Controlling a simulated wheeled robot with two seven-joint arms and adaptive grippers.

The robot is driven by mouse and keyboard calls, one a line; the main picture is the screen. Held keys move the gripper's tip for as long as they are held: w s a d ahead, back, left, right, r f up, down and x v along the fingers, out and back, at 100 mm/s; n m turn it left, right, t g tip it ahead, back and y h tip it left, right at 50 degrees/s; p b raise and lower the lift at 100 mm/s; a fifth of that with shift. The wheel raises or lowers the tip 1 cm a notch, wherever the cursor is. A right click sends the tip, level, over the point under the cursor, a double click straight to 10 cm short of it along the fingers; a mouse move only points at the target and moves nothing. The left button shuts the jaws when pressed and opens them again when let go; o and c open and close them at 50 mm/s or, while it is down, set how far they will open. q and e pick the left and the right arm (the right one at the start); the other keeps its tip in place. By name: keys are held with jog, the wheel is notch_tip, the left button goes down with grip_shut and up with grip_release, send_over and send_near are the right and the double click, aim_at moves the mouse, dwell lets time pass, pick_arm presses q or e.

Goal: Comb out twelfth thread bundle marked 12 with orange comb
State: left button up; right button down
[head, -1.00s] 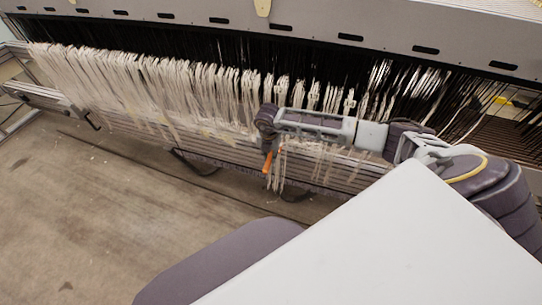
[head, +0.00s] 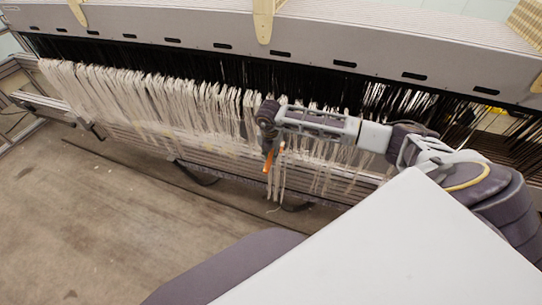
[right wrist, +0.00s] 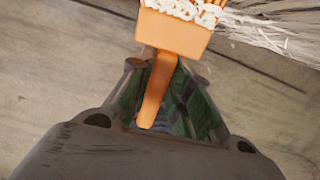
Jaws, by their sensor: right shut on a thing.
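My right gripper (head: 268,148) is in front of the hanging threads in the head view, near the middle of the row. It is shut on the orange comb (head: 268,161). In the right wrist view the comb (right wrist: 172,36) has its handle (right wrist: 157,92) between the fingers (right wrist: 162,75) and its head at the top. White threads (right wrist: 190,10) lie among the comb's teeth. White thread bundles (head: 150,95) hang in a row along the loom. I cannot read a number 12 on any bundle. My left gripper is not in view.
The long grey loom beam (head: 300,52) with dark slots spans the back. Dark threads hang below it. Horizontal rails (head: 135,140) run behind and under the bundles. The concrete floor (head: 110,230) at the left front is clear.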

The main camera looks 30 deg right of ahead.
notch_tip(320, 180, up, 12)
jog(key=p, duration=0.6)
jog(key=shift+w+d+r+p, duration=0.15)
jog(key=shift+w+d+p, duration=0.15)
jog(key=shift+w+d, duration=0.1)
jog(key=shift+w+d+b, duration=0.35)
jog(key=shift+w+d, duration=0.05)
jog(key=shift+d, duration=0.2)
dwell(0.7)
jog(key=shift+w, duration=0.1)
dwell(1.2)
jog(key=shift+d+f+b, duration=0.1)
jog(key=shift+f+b, duration=1.4)
jog(key=shift+f, duration=0.35)
jog(key=shift+f+b, duration=1.3)
jog(key=shift+f, duration=0.5)
